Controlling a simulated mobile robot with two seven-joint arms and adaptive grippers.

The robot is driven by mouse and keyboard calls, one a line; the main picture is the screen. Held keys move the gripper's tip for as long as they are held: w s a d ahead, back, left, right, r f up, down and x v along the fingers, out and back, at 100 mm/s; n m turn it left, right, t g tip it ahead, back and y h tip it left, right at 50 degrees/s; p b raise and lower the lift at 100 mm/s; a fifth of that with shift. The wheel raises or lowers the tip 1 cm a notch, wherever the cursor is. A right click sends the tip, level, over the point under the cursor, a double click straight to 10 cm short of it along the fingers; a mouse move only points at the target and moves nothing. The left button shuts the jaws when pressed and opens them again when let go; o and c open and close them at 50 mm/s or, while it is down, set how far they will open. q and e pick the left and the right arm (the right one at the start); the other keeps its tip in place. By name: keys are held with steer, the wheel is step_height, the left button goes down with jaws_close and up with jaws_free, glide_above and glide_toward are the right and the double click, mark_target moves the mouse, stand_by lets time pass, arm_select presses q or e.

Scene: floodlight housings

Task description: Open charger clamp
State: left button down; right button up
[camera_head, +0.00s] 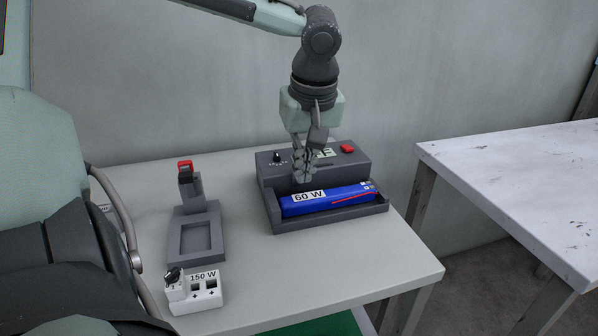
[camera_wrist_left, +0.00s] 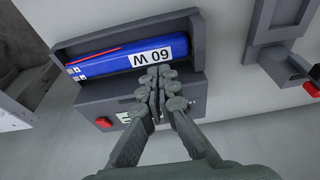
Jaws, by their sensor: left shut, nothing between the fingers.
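The grey charger (camera_head: 263,172) stands on the table with a blue 60 W battery (camera_head: 350,197) lying in its front tray. It also shows in the left wrist view (camera_wrist_left: 90,100), with the battery (camera_wrist_left: 105,62). I cannot make out a separate clamp on the charger; my gripper hides part of its middle. My left gripper (camera_head: 304,178) points down over the charger, at the battery's rear edge near the label. Its fingers (camera_wrist_left: 160,85) are shut with nothing between them. I cannot tell whether they touch the charger or battery. My right gripper is not in view.
The charger has a black knob (camera_head: 278,158) and a red button (camera_head: 347,149). A grey fixture (camera_head: 212,250) with a red-topped post (camera_head: 186,175) stands to its left. A white 150 W block (camera_head: 204,299) is in front of that. A second table (camera_head: 510,165) stands right, across a gap.

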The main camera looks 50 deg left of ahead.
arm_select(q)
steer(key=shift+d+r, duration=0.1)
steer(key=shift+a+p+v, duration=0.25)
steer(key=shift+p+v, duration=0.65)
steer(key=shift+v, duration=0.35)
steer(key=shift+w+r, duration=0.1)
steer(key=shift+r, duration=0.2)
steer(key=shift+a+v, duration=0.2)
steer(key=shift+v, duration=0.75)
steer(key=shift+a+v, duration=0.2)
steer(key=shift+v, duration=0.75)
steer(key=shift+w, duration=0.2)
